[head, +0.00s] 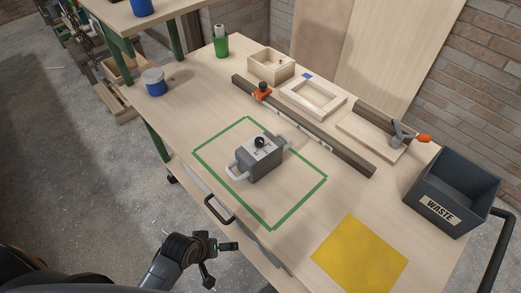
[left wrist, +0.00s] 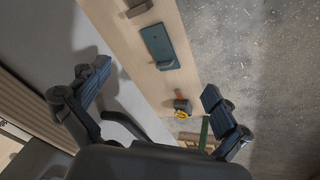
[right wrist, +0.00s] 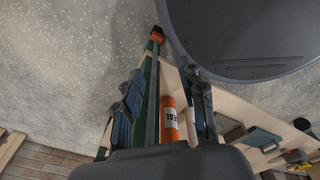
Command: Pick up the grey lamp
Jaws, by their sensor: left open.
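A grey box-shaped thing with a black knob and pale handles (head: 262,158), which I take to be the grey lamp, stands on the workbench (head: 190,110) inside a green tape outline (head: 303,202). My left gripper (head: 222,265) is open and empty, off the bench's near edge, below the lamp in the picture. It also shows in the left wrist view (left wrist: 155,92), where I see no lamp. My right gripper (right wrist: 165,97) shows only in the right wrist view, its fingers apart. An orange tube (right wrist: 170,120) appears between them, seemingly beyond and not held.
A dark WASTE bin (head: 456,190) and a yellow square (head: 360,254) lie right. A blue pot (head: 154,82) stands left.

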